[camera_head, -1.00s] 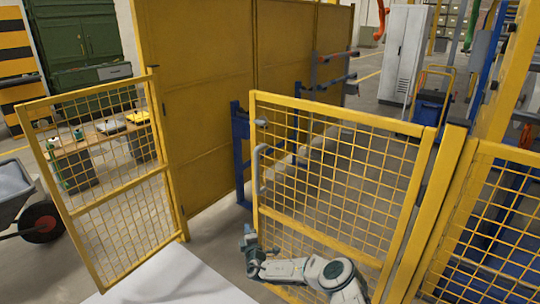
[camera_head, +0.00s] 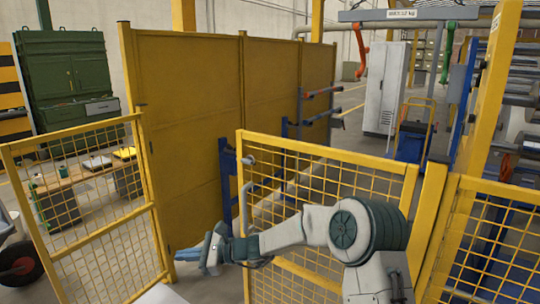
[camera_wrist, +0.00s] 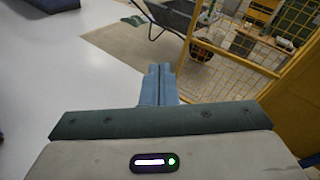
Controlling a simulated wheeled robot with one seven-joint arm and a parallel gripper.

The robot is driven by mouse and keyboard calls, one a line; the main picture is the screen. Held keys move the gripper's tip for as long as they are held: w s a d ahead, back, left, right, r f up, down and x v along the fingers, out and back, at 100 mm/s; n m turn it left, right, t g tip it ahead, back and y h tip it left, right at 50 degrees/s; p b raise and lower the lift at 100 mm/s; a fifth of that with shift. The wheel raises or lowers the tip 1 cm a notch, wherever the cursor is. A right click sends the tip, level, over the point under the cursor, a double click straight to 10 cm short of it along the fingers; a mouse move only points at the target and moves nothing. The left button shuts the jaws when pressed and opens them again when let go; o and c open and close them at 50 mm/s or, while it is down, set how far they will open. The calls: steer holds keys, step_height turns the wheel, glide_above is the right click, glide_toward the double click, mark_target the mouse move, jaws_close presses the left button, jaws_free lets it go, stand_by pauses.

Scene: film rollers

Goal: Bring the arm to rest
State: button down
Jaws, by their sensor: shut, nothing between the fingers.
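My gripper (camera_head: 212,252) is in the lower middle of the head view, at the end of my bent arm. It points left, in front of the gap between the two yellow mesh panels. In the wrist view my gripper (camera_wrist: 160,72) shows as two blue fingers pressed together, shut and empty. They point out over the pale floor and touch nothing that I can see.
A yellow mesh gate (camera_head: 300,185) with a grey handle stands behind my arm. Another mesh panel (camera_head: 100,225) is at left, and solid yellow panels (camera_head: 200,110) stand behind. A wheelbarrow (camera_wrist: 165,20) is beyond the fingers. The floor (camera_wrist: 50,85) at left is open.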

steer(key=s+d+r+n+h, duration=0.1)
steer(key=s+d+n+h, duration=0.4)
steer(key=s+d, duration=0.4)
steer(key=s+d+r+n+t+h+p, duration=0.1)
steer(key=s+d+r+n+h, duration=0.1)
steer(key=s+d+n+h, duration=0.3)
steer(key=s+d+r+n+t+h, duration=0.1)
steer(key=s+d+n+h, duration=0.4)
steer(key=s+d, duration=0.9)
steer(key=d+r, duration=0.1)
steer(key=d, duration=0.8)
steer(key=shift+d+r+n+h, duration=0.15)
steer(key=shift+d+n+h, duration=0.15)
steer(key=shift+h, duration=0.1)
